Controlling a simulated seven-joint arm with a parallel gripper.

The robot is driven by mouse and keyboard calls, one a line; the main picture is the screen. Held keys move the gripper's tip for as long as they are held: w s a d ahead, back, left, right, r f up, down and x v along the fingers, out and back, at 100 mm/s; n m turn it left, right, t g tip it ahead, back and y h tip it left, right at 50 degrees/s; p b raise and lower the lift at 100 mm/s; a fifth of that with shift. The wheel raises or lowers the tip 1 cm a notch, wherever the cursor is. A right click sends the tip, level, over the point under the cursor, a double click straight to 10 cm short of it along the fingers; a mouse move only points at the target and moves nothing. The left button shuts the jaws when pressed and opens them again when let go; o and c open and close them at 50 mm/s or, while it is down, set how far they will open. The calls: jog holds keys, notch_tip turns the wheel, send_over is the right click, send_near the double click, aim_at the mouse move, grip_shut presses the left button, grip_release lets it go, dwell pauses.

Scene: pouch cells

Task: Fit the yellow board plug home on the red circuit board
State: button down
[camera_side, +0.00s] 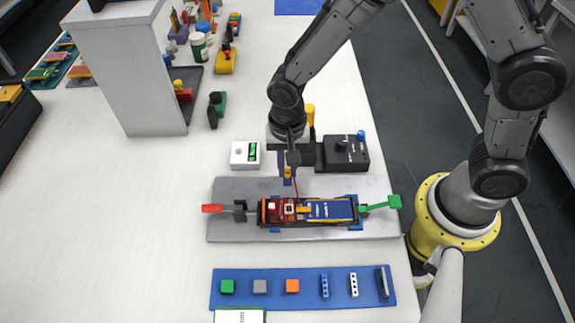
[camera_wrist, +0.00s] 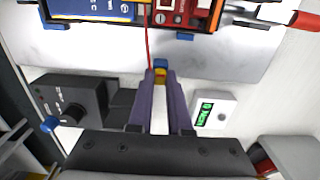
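The red circuit board (camera_side: 282,211) lies at the left end of the dark holder on the grey plate, beside a blue pouch cell (camera_side: 329,210). The board also shows at the top of the wrist view (camera_wrist: 172,16). My gripper (camera_side: 288,174) is above the far edge of the plate, away from the board. In the wrist view, its purple fingers (camera_wrist: 160,80) are closed on the small yellow plug (camera_wrist: 160,76) at their tips. A thin red wire (camera_wrist: 148,40) runs from near the plug toward the board. The board's socket is too small to make out.
A black box with a knob (camera_side: 346,153) and a white meter with a green display (camera_side: 245,154) stand behind the plate. Red-handled (camera_side: 213,208) and green-handled (camera_side: 394,202) clamps flank the holder. A blue strip with several small parts (camera_side: 305,300) lies in front.

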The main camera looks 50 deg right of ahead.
jog(key=shift+r, duration=0.1)
jog(key=shift+r, duration=2.9)
send_over(289, 211)
jog(key=shift+f, duration=0.15)
dwell(0.4)
jog(key=shift+f, duration=1.85)
jog(key=shift+f, duration=0.9)
dwell(0.3)
jog(key=c, duration=0.8)
grip_release()
